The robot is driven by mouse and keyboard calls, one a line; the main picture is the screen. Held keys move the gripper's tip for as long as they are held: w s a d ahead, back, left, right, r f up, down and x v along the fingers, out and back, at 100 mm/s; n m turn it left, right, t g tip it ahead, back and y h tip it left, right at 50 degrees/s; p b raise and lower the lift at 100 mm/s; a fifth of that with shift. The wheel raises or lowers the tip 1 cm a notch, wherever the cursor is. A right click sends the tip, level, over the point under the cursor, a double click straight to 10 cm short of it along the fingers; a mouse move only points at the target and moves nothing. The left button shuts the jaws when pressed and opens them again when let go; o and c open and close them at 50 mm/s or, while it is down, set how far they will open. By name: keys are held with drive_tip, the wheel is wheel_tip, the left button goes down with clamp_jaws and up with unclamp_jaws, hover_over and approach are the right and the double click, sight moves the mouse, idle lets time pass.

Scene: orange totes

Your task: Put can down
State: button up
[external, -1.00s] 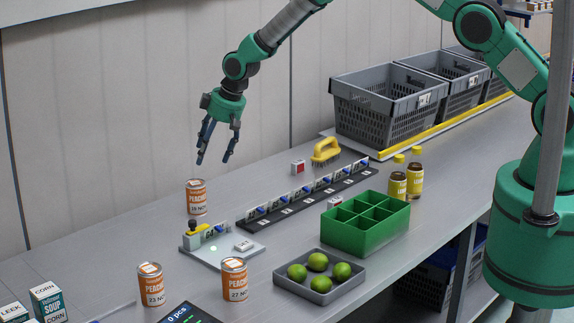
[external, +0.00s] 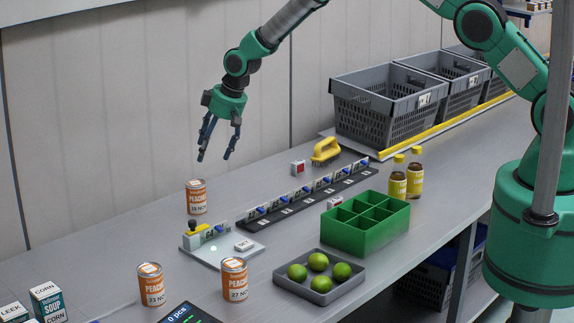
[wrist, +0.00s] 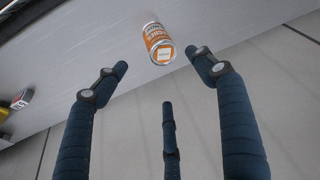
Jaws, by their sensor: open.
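An orange and white peach can (external: 196,197) stands upright on the grey bench near the wall, behind the small stamping fixture. It also shows in the wrist view (wrist: 158,44), beyond the fingertips and apart from them. My gripper (external: 216,157) is open and empty, above the bench and a little right of that can. In the wrist view its three dark blue fingers (wrist: 160,85) are spread with nothing between them. Two more peach cans stand at the front, one at the left (external: 151,285) and one to its right (external: 234,279).
A fixture plate (external: 222,250) and a black rail (external: 305,200) lie beside the can. A green divided box (external: 366,238), a grey tray (external: 321,294) of limes and two yellow-capped bottles (external: 398,184) stand to the right. Grey crates (external: 380,123) are at the back.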

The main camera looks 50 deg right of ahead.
drive_tip(key=s+d+r+m, duration=0.1)
drive_tip(key=s+d+r, duration=0.5)
drive_tip(key=r, duration=0.5)
drive_tip(key=s+d+r, duration=0.5)
drive_tip(key=s+r, duration=0.4)
drive_tip(key=r, duration=0.3)
drive_tip(key=s+d+r+m, duration=0.1)
drive_tip(key=s+d+r, duration=0.5)
drive_tip(key=r, duration=0.5)
drive_tip(key=s+d+r, duration=0.3)
drive_tip(key=s, duration=0.7)
drive_tip(key=s+d+r+m+t+h, duration=0.1)
drive_tip(key=s+d+r, duration=0.15)
drive_tip(key=s, duration=0.65)
drive_tip(key=s+d+r, duration=0.2)
drive_tip(key=s+d, duration=0.1)
drive_tip(key=s, duration=0.7)
drive_tip(key=s+d+f+m, duration=0.1)
drive_tip(key=s+d+f, duration=0.1)
drive_tip(key=s, duration=0.9)
drive_tip(key=shift+s+h, duration=0.15)
drive_tip(key=shift+h, duration=0.15)
drive_tip(key=shift+f, duration=0.15)
